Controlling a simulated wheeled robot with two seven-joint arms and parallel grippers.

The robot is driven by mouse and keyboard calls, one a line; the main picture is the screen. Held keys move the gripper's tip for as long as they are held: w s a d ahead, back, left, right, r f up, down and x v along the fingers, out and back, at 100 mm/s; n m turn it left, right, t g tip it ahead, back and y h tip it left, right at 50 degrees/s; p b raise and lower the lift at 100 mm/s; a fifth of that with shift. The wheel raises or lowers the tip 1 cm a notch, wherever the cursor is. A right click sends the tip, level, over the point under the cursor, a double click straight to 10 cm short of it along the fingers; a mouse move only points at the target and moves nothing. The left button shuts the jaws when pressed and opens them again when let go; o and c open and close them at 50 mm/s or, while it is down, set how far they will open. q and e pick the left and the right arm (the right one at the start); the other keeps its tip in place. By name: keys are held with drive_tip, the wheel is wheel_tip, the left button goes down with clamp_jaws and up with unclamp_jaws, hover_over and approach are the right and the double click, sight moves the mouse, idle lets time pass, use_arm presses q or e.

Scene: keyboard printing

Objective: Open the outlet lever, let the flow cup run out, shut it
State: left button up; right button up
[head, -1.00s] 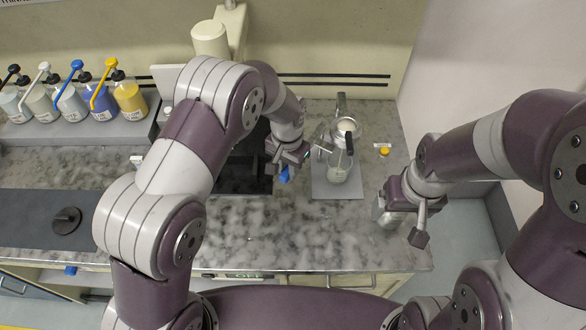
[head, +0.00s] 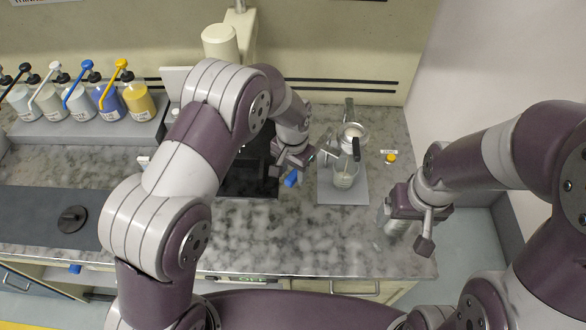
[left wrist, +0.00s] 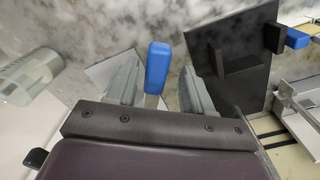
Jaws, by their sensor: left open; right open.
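The flow cup (head: 352,131) stands at the right of the bench, with a dark handle (head: 356,149) at its front. A clear beaker (head: 345,174) with pale contents is below it on a grey plate (head: 328,195). My left gripper (head: 320,152) is just left of the cup, open. My right gripper (head: 394,229) is open near the bench's right front edge.
Several pump bottles (head: 78,98) stand on a grey stand at the back left. A black panel (head: 245,178) lies left of the beaker. The front middle of the bench is clear.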

use_arm(q)
drive_tip(key=shift+r, duration=0.3)
wheel_tip(320, 180, up, 8)
drive_tip(key=b, duration=0.3)
drive_tip(key=shift+r, duration=0.1)
wheel_tip(320, 180, up, 4)
drive_tip(key=shift+f+p, duration=0.1)
drive_tip(key=shift+p, duration=0.8)
idle(4.7)
